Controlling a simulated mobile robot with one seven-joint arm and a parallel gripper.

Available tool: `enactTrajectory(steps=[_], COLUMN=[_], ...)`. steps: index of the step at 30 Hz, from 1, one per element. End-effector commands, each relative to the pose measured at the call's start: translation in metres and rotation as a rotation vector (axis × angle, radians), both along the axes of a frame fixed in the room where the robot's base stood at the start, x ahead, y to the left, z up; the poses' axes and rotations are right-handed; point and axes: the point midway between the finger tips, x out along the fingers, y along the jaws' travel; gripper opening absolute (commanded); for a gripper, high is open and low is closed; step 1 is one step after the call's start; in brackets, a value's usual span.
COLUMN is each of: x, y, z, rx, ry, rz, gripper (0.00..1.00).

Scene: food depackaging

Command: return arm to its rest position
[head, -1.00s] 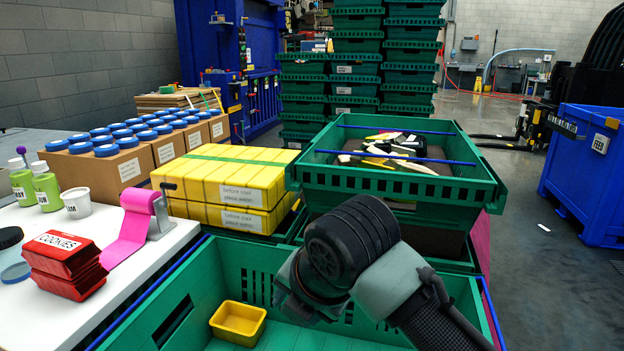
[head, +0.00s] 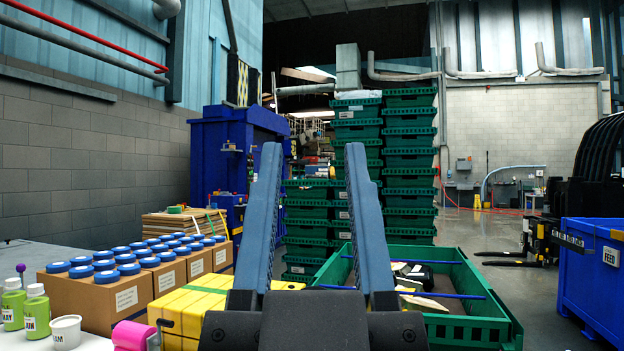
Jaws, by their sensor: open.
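My gripper (head: 312,160) is in the lower middle of the head view, with its two long blue-grey fingers pointing up and spread wide apart. It is open, and nothing is between the fingers except the view of the background. The dark gripper body covers part of the yellow packs and the near side of the green crate behind it.
A green crate (head: 480,330) with loose scraps stands at the lower right. Yellow packs (head: 190,305), brown boxes (head: 120,300) with blue-lidded jars and green bottles (head: 37,312) stand at the left. Stacked green crates (head: 408,190) rise behind. A blue bin (head: 592,275) is at the right.

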Motion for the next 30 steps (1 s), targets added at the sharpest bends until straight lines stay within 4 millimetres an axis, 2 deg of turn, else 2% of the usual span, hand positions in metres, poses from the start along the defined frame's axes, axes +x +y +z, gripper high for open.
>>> enactTrajectory(steps=[6,11,17,30], x=[0.001,0.001,0.001,0.001], y=[0.0,0.001,0.001,0.001], z=[0.001,0.019,0.07,0.208], rx=[-0.003,-0.004,-0.004,-0.005], ry=[0.002,0.002,0.002,0.003], rz=[0.0,0.001,0.0,0.002], gripper=[0.49,0.49,0.49,0.49])
